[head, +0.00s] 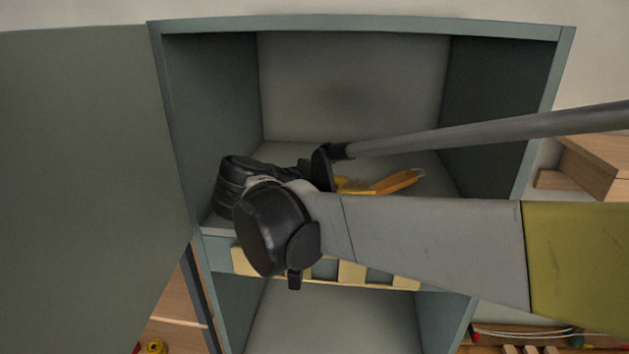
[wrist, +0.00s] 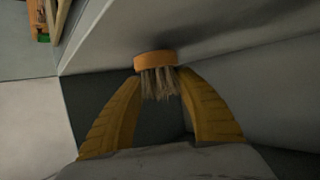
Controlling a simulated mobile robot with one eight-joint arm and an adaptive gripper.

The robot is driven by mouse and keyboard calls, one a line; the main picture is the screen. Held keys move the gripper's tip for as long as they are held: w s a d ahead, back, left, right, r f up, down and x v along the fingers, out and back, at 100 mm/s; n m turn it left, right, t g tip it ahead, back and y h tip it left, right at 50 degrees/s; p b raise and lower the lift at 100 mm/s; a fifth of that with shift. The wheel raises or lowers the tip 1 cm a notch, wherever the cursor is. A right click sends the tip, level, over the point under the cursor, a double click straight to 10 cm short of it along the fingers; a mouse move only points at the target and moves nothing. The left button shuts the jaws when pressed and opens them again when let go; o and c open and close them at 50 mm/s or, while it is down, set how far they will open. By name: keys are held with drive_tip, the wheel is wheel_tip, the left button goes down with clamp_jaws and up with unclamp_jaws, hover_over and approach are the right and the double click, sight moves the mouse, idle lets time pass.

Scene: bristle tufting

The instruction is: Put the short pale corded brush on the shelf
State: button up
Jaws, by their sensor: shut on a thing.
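My gripper (head: 392,183) reaches into the upper compartment of the open cabinet, low above the shelf (head: 330,155). In the wrist view its yellow fingers (wrist: 160,85) are shut on a short brush (wrist: 155,62) at their tips. The brush has an orange-brown rounded top and pale bristles that point toward my palm. No cord on it can be made out. In the head view the brush is hard to tell from the fingers, and my arm hides part of the shelf. I cannot tell whether the brush touches the shelf.
The cabinet door (head: 85,180) stands open on the left. Side walls enclose the compartment, whose back looks clear. A pale slatted piece (head: 352,272) runs along the shelf front. Wooden blocks (head: 600,165) stand at right, and a yellow spool (head: 155,346) lies at lower left.

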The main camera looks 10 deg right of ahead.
drive_tip(key=shift+f, duration=0.9)
drive_tip(key=shift+f, duration=0.2)
drive_tip(key=o, duration=1.1)
drive_tip(key=shift+r, duration=0.1)
drive_tip(key=shift+o, duration=0.2)
drive_tip(key=shift+r, duration=0.1)
drive_tip(key=b+v, duration=0.3)
drive_tip(key=v, duration=0.7)
drive_tip(key=shift+s+a+r, duration=0.1)
drive_tip(key=shift+s+a, duration=0.05)
drive_tip(key=shift+a, duration=0.15)
drive_tip(key=shift+s+a+r, duration=0.4)
drive_tip(key=shift+a, duration=0.1)
drive_tip(key=shift+d, duration=0.1)
